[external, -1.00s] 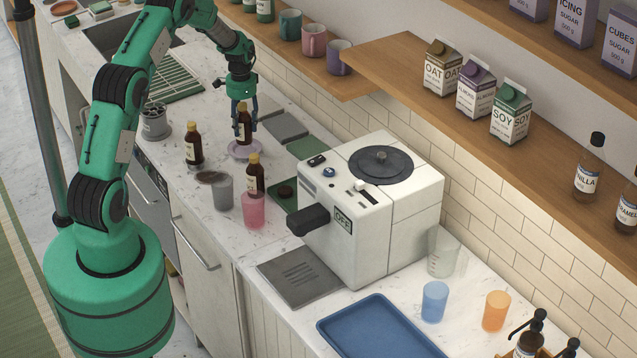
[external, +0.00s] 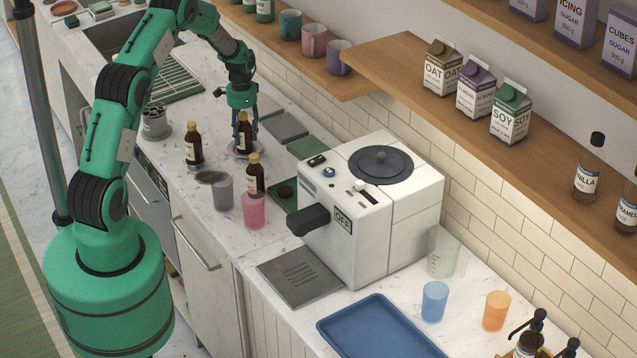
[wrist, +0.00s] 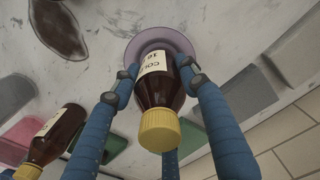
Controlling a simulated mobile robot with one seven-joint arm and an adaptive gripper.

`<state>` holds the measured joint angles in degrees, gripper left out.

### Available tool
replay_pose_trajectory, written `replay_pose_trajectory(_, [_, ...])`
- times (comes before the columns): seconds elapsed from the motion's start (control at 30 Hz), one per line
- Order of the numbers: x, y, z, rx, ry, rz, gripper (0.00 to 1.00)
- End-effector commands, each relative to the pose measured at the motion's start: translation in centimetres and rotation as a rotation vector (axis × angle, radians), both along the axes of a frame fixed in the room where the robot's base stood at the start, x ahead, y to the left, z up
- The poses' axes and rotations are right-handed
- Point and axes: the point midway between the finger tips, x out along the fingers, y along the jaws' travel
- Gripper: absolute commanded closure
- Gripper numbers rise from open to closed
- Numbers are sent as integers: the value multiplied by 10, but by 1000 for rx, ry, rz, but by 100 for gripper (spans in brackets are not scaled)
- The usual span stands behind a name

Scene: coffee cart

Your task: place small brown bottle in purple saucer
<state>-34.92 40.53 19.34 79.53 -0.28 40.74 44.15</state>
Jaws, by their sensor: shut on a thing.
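The small brown bottle (external: 244,136) has a yellow cap and a white label. It stands about upright over the middle of the purple saucer (external: 233,154). My gripper (external: 246,130) has come down from above and its blue fingers are shut around the bottle. The wrist view shows the bottle (wrist: 158,90) between the fingers, with the saucer (wrist: 146,38) behind its base. The base looks to be at the saucer, but I cannot tell for certain that it touches.
Two similar brown bottles stand nearby, one to the left (external: 194,147) and one in front (external: 255,176). A grey cup (external: 222,191) and a pink cup (external: 253,210) are in front too. The white coffee machine (external: 375,215) stands to the right.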

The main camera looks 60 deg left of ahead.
Motion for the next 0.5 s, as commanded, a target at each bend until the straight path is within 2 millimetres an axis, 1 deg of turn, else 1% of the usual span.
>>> replay_pose_trajectory(0.03, [0,0,-2,1,-1,0,98])
replay_pose_trajectory(0.07, [0,0,-2,0,0,0,54])
replay_pose_trajectory(0.1, [0,0,-2,0,0,0,46])
replay_pose_trajectory(0.13, [0,0,-2,0,0,0,40])
replay_pose_trajectory(0.17, [0,0,-2,0,0,0,37])
replay_pose_trajectory(0.5, [0,0,-1,0,0,0,37])
